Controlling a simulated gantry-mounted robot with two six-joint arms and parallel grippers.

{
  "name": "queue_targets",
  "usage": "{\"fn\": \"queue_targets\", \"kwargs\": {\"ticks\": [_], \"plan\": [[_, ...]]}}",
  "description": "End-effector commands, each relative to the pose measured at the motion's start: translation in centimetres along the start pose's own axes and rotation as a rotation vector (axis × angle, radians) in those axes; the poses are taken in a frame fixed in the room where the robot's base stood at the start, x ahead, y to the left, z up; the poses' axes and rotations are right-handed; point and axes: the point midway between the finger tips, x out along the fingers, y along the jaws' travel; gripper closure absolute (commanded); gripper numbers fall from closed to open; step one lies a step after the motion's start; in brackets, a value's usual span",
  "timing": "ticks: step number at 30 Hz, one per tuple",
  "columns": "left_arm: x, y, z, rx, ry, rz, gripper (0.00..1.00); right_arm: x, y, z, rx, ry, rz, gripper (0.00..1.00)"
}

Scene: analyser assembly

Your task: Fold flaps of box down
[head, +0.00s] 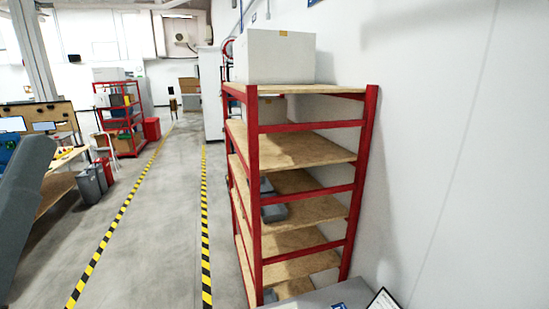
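A large white box (280,58) with a small tan patch at its top edge sits on the top board of a red-framed shelf unit (253,150). No raised flaps show on it, and I cannot tell if it is the task's box. A grey arm link, apparently mine, comes in at the left edge. Neither of my grippers is in view.
The shelf's wooden boards (300,150) hold a few grey items (273,213). A grey surface with papers (383,300) is at the bottom edge. The floor aisle (165,220) between yellow-black lines is clear. A workbench (52,190) and bins (88,184) stand left.

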Motion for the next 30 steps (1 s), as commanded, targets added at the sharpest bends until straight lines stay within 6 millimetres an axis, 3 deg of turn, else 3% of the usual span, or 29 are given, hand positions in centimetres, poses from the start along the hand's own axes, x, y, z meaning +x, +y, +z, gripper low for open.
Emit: {"fn": "queue_targets", "kwargs": {"ticks": [30], "plan": [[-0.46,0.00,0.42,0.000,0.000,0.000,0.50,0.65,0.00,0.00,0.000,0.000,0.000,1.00]]}}
